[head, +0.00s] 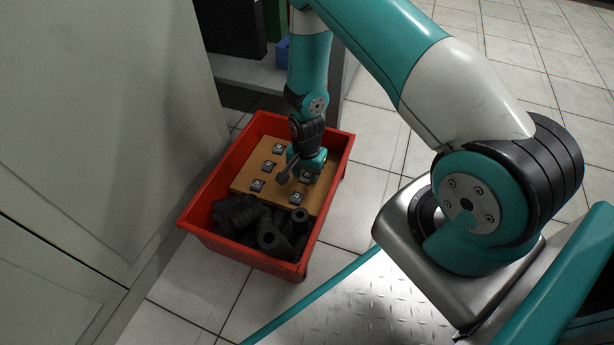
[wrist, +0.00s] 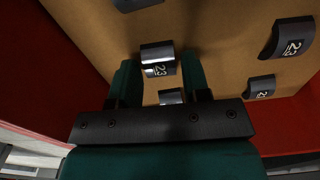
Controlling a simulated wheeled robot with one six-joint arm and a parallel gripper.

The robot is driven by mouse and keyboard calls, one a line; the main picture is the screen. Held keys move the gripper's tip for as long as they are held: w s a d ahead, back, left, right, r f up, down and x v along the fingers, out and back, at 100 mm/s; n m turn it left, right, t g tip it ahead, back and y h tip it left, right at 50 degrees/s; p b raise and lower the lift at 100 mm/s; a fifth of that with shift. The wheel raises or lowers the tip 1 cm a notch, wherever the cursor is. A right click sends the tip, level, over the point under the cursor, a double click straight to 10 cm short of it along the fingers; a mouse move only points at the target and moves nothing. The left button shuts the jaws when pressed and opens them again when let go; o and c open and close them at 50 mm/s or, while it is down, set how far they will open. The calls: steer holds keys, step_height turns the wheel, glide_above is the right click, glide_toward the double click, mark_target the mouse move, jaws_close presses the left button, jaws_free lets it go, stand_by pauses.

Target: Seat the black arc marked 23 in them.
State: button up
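Several black arcs lie on a brown board inside a red crate, as the head view shows. One black arc marked 23 (wrist: 158,60) is in the wrist view, just ahead of and between my fingertips. Another arc (wrist: 170,96) shows partly in the gap between the fingers, mostly covered by the gripper's dark bar. Two more arcs marked 23 (wrist: 293,37) (wrist: 259,87) lie to the right, and one is cut off at the top (wrist: 138,3). My gripper (wrist: 160,76) has its two green fingers apart, with nothing clearly held. In the head view my gripper (head: 307,162) is low over the board.
The red crate (head: 335,158) has raised walls around the board (head: 250,168). Black ring-like and cylindrical parts (head: 270,238) are heaped in its near end. A pale cabinet (head: 95,130) stands close on the left. Tiled floor (head: 365,205) is clear to the right.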

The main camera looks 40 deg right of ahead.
steer(key=c, duration=0.5)
steer(key=shift+r+p, duration=2.45)
steer(key=shift+r, duration=0.05)
